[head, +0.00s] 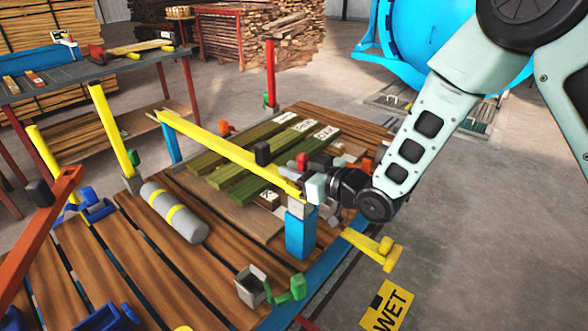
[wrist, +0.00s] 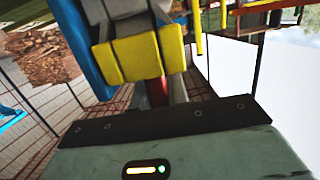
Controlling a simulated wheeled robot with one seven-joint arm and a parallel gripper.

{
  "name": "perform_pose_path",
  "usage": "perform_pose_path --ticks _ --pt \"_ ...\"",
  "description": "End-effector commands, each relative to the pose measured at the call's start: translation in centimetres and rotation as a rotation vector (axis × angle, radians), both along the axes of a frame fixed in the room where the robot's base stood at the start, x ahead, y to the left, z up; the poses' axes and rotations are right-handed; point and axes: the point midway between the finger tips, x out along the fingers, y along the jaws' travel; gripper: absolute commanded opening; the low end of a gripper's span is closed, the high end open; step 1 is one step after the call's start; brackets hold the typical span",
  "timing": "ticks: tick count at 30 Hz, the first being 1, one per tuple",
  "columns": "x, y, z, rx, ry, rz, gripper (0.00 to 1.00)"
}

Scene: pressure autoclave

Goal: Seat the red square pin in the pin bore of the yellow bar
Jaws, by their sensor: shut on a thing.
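The yellow bar (head: 225,150) runs across the bench from the back left to the blue post at the right. Its near end (wrist: 140,58) fills the upper middle of the wrist view. My gripper (head: 312,186) is at this near end, with its pale jaw beside the bar. It is shut on the red square pin (wrist: 158,92), of which a short stretch shows between the bar's end and my gripper's dark edge. The pin bore and the pin's tip are hidden, so I cannot tell how far the pin is in.
A blue post (head: 300,235) with a grey top stands under the bar's near end. Green planks (head: 265,150) with white labels lie behind the bar. A grey cylinder (head: 173,212) lies on the slatted bench at the left. A green-handled clamp (head: 288,291) is at the front.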

Motion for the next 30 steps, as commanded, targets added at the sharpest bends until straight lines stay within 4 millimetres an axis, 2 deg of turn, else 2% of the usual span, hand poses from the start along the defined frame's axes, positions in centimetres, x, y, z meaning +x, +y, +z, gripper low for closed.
perform_pose_path --ticks 20,21,23,30 --pt "0.0 0.0 -1.7 0.001 -0.001 0.0 0.0" --pt "0.0 0.0 -1.6 0.0 0.0 0.0 0.24" --pt "0.0 0.0 -1.6 -0.001 0.001 0.0 0.41" --pt "0.2 -0.3 -1.7 -0.002 0.0 -0.007 0.41"
